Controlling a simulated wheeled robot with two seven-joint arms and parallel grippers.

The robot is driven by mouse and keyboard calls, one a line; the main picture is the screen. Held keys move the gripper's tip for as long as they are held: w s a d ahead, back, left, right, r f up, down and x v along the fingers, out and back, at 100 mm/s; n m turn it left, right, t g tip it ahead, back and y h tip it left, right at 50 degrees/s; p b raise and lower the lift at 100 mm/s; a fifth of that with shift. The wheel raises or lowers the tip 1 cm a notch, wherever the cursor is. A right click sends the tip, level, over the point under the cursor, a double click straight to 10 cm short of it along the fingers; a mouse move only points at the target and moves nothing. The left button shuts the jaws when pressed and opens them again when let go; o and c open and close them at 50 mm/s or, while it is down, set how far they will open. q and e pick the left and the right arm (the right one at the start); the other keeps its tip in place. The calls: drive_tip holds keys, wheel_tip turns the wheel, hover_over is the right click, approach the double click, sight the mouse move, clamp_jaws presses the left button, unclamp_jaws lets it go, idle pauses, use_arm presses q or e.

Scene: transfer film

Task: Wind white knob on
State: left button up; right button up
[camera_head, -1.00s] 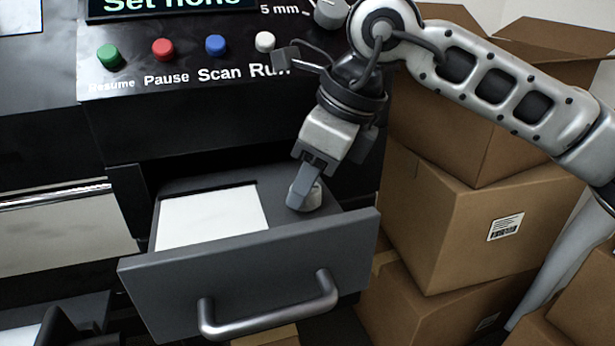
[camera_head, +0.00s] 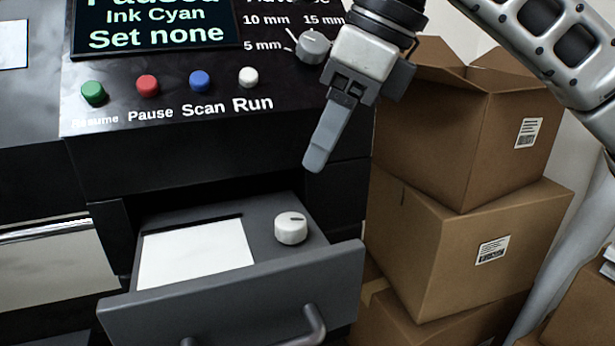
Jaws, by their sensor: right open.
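The white knob (camera_head: 291,229) sits upright on the top of the open grey drawer (camera_head: 235,296), to the right of a white sheet, with a dark mark on its top. My right gripper (camera_head: 318,160) is above and slightly right of the knob, apart from it, pointing down. It is open and empty; its fingers overlap in this view. My left gripper is not in view. Another knob, grey (camera_head: 313,46), is on the panel beside the 5, 10 and 15 mm marks.
The black panel has green (camera_head: 93,93), red (camera_head: 148,86), blue (camera_head: 200,81) and white (camera_head: 248,77) buttons. A screen (camera_head: 155,22) above reads "Ink Cyan" and "Set none". A white sheet (camera_head: 196,253) lies in the drawer. Cardboard boxes (camera_head: 470,245) are stacked at right.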

drive_tip(key=shift+v, duration=2.35)
